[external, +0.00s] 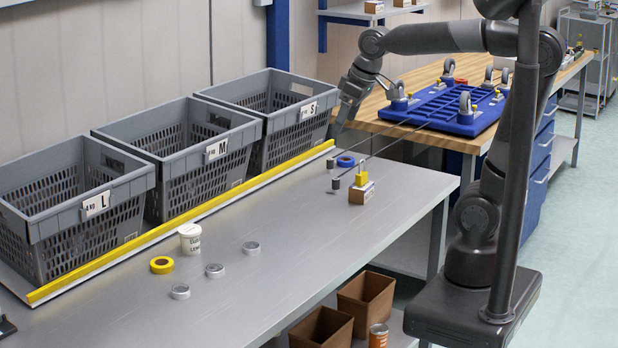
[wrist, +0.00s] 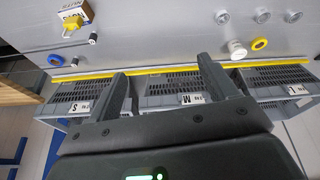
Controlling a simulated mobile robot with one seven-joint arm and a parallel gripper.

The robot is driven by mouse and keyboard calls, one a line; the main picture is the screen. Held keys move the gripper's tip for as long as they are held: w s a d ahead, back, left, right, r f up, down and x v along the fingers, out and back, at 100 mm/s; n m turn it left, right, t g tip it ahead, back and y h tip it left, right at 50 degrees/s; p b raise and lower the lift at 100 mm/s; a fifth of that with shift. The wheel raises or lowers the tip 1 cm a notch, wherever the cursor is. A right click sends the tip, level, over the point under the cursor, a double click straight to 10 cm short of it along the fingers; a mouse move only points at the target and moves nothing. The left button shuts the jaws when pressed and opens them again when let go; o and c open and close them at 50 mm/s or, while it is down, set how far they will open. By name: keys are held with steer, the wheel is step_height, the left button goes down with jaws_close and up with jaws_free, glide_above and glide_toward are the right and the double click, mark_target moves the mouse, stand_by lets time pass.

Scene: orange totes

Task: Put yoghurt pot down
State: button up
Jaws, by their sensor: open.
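The yoghurt pot (external: 190,238), a white tub with dark print, stands upright on the grey table in front of the yellow strip, near the M tote. It also shows in the wrist view (wrist: 237,50), beyond and to the right of the fingers. My gripper (external: 340,126) is above the far end of the table, to the right of the S tote and well away from the pot. In the wrist view my gripper (wrist: 163,82) has its two fingers spread wide, with nothing between them.
Grey totes L (external: 95,245), M (external: 185,185) and S (external: 262,145) line the back behind a yellow strip (external: 200,215). Yellow tape (external: 161,265) and silver tins (external: 214,270) lie near the pot. Blue tape (external: 345,161) and a small box (external: 361,195) are at the far end.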

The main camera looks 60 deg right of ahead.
steer(key=s+d+f+m, duration=0.1)
steer(key=s+d+f, duration=0.1)
steer(key=s, duration=0.3)
steer(key=s+d+f+m+t, duration=0.1)
steer(key=s+d+f, duration=0.1)
steer(key=s, duration=0.4)
steer(key=shift+s+d+f+h, duration=0.15)
steer(key=shift+d+f+h, duration=0.2)
steer(key=shift+f, duration=0.55)
